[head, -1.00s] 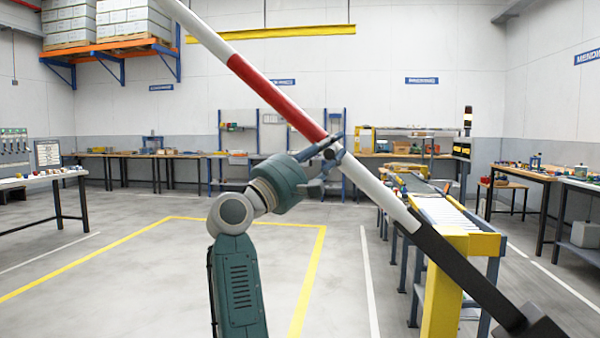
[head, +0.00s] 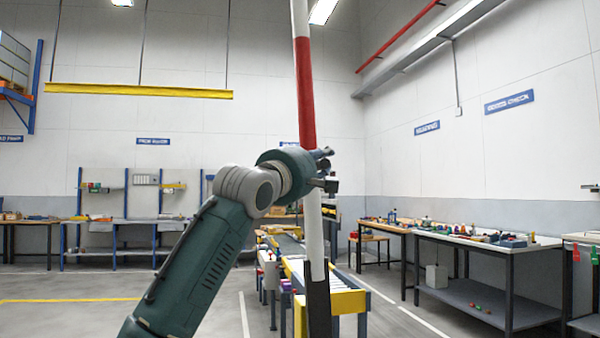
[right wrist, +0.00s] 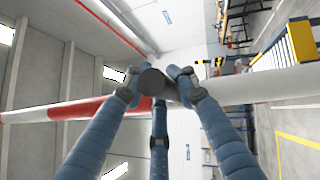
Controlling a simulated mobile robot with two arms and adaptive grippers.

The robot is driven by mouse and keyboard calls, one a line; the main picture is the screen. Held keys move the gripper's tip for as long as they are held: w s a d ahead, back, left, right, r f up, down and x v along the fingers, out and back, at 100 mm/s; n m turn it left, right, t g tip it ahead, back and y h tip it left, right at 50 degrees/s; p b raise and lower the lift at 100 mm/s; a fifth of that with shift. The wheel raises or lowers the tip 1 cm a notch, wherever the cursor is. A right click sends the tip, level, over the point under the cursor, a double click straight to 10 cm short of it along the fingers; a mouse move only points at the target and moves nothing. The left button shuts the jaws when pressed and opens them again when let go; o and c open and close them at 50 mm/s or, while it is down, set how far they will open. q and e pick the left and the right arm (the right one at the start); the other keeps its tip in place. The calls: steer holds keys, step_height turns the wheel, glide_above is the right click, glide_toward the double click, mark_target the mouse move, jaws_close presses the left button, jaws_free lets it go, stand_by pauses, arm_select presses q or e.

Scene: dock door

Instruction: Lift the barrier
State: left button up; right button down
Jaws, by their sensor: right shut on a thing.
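The barrier (head: 304,90) is a long pole with white and red bands and a black lower end. In the head view it stands almost upright, and its top runs out of the picture. My right gripper (head: 325,170) is at the pole, just below the red band, and is shut on it. In the right wrist view the barrier (right wrist: 70,110) crosses the picture, and the fingers of my right gripper (right wrist: 155,90) close around a dark round knob at the pole. My left gripper is not in view.
A roller conveyor (head: 340,300) with yellow ends stands right behind the barrier's lower part. A workbench (head: 490,240) with small parts is on the right. More benches (head: 120,222) line the back wall. The floor at left is clear, with yellow and white lines.

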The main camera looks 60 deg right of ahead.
steer(key=shift+s+d+f, duration=0.35)
steer(key=shift+s+f, duration=0.1)
steer(key=shift+f, duration=0.05)
steer(key=c, duration=1.9)
jaws_free()
steer(key=o, duration=0.5)
steer(key=shift+s+a+r, duration=0.1)
steer(key=shift+s+a, duration=0.05)
steer(key=shift+o, duration=0.2)
steer(key=shift+s+r, duration=0.1)
steer(key=shift+s, duration=0.15)
steer(key=shift+w+d, duration=0.25)
steer(key=shift+a+r, duration=0.1)
steer(key=shift+a, duration=0.1)
